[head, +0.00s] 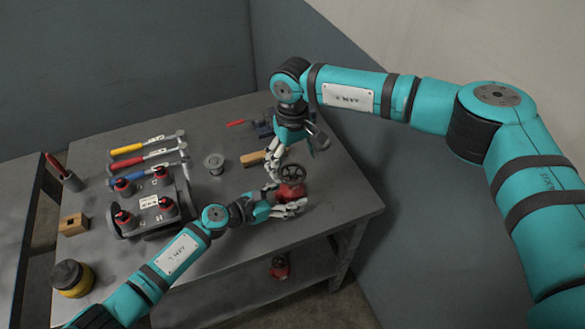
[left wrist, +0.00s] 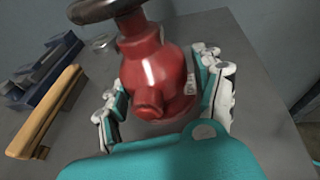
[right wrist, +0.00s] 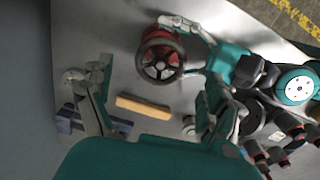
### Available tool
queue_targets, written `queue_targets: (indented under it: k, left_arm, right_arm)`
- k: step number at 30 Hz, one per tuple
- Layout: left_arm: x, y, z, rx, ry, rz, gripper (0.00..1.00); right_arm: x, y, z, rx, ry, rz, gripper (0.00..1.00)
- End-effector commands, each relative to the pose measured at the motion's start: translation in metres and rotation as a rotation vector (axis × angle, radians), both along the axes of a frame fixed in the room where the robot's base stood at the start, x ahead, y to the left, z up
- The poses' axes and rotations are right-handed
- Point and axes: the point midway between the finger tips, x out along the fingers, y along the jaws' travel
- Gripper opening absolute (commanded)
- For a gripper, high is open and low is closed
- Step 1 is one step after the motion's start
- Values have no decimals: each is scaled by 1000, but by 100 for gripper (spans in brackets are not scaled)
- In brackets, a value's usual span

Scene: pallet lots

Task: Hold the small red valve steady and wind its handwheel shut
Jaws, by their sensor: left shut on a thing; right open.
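The small red valve (head: 291,189) stands upright near the right end of the grey table. Its dark spoked handwheel (head: 293,172) is on top. My left gripper (head: 297,207) is shut on the valve body; in the left wrist view its fingers lie on both sides of the red body (left wrist: 155,75). My right gripper (head: 270,165) is open and empty, above and just left of the handwheel. In the right wrist view the handwheel (right wrist: 160,60) lies beyond my open right fingers (right wrist: 150,95), apart from them.
A wooden-handled tool (head: 254,158) and a blue vise-like tool (head: 263,129) lie behind the valve. A round metal part (head: 214,162), several hammers (head: 152,156) and a grey rack (head: 135,215) with red-topped parts are to the left. Another red valve (head: 279,267) sits on the lower shelf.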

Motion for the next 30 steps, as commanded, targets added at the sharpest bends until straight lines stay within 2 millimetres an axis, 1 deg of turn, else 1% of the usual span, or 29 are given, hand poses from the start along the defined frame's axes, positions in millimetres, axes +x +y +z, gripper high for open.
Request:
queue_targets:
  k: [1,3,7,12,18,19,30]
  left_arm:
    - [0,0,0,3,-2,0,50]
    - [0,0,0,3,-2,0,50]
    - [0,0,0,3,-2,1,50]
    - [0,1,0,3,-2,1,50]
    - [0,1,0,3,-2,1,50]
    - [0,1,0,3,-2,1,50]
    - [0,1,0,3,-2,1,50]
  right_arm:
    - [-1,0,-10,-1,3,0,89]
    - [-1,1,-20,0,2,0,89]
    - [0,1,-33,1,0,-1,89]
    - [0,0,-40,0,0,0,89]
    - [0,0,-40,1,0,0,89]
    - [0,0,-40,1,0,0,88]
    - [0,0,-40,1,0,0,39]
